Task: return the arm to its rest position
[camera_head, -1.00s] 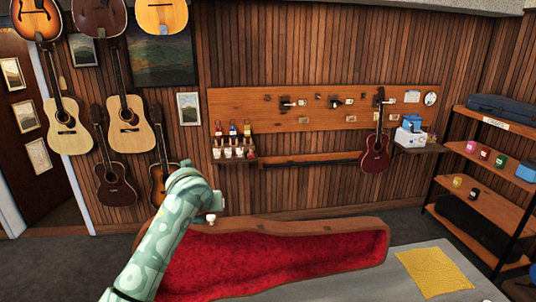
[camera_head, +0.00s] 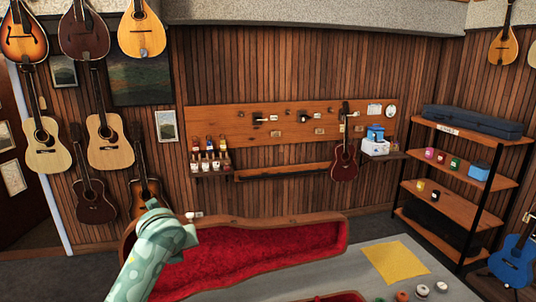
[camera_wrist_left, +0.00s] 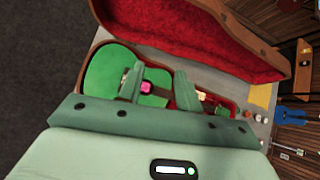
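My left arm (camera_head: 155,260) comes in from the lower left of the head view, in front of the open case. Its gripper cannot be made out there. In the left wrist view, my left gripper (camera_wrist_left: 159,72) has its two green fingers apart and nothing held between them. Beyond the fingers lies a green ukulele (camera_wrist_left: 105,72) in the red-lined case, partly hidden by the fingers and wrist. A small pink item (camera_wrist_left: 146,88) shows between the fingers. My right gripper is in neither view.
The open case lid (camera_head: 270,248) stands behind my arm, above a grey table (camera_head: 345,265). A yellow cloth (camera_head: 395,262) and several small round items (camera_head: 422,291) lie on the table's right. A shelf rack (camera_head: 460,190) and a blue guitar (camera_head: 515,262) stand at right.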

